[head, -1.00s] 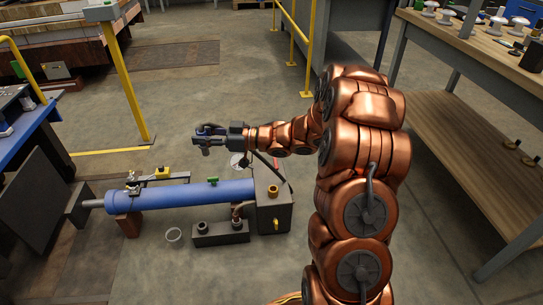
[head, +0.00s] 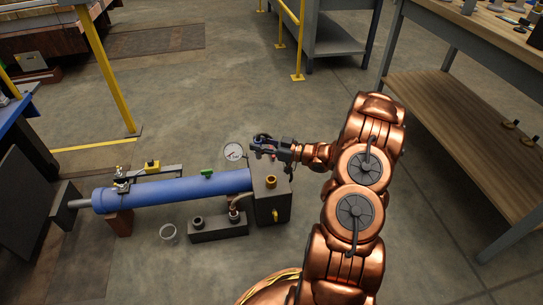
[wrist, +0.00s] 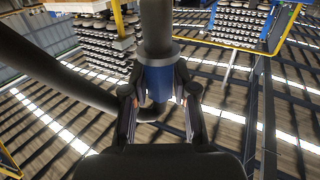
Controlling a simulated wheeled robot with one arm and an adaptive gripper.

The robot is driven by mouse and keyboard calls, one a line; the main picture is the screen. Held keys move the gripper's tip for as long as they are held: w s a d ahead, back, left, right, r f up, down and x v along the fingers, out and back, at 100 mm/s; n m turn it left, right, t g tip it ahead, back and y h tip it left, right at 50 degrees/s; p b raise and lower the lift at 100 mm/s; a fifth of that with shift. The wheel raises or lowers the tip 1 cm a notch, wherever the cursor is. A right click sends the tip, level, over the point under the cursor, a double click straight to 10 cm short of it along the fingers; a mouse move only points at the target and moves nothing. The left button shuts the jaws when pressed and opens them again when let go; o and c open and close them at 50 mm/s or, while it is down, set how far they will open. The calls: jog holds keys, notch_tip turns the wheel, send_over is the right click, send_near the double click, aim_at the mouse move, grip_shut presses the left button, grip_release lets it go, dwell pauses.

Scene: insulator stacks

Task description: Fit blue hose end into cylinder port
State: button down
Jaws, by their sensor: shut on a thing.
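My gripper (head: 264,146) is shut on the blue hose end (wrist: 159,82), a blue collar below a grey ring. In the wrist view the collar sits between the two fingers. A thick black hose (wrist: 55,70) runs in from the upper left and bends under the fingers. My gripper is above and just behind that block. A brass fitting (head: 271,182) stands on the block. I cannot tell which opening is the port.
A round white gauge (head: 233,152) is just left of my gripper. A wooden-topped bench (head: 450,110) is at right. The floor behind the cylinder is clear.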

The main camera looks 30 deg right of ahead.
jog(key=s+d+f+h, duration=0.1)
jog(key=s+d+f, duration=0.1)
jog(key=f, duration=0.3)
jog(key=shift+s+d+m+t, duration=0.2)
jog(key=shift+d+m+t, duration=0.2)
jog(key=shift+d, duration=0.45)
jog(key=shift+r+p, duration=0.2)
jog(key=shift+p, duration=0.15)
notch_tip(320, 180, down, 6)
jog(key=shift+b, duration=0.3)
jog(key=shift+p, duration=0.85)
dwell(1.3)
jog(key=shift+f, duration=2.1)
dwell(0.4)
jog(key=c, duration=0.8)
grip_release()
jog(key=shift+c, duration=0.2)
jog(key=shift+s, duration=0.1)
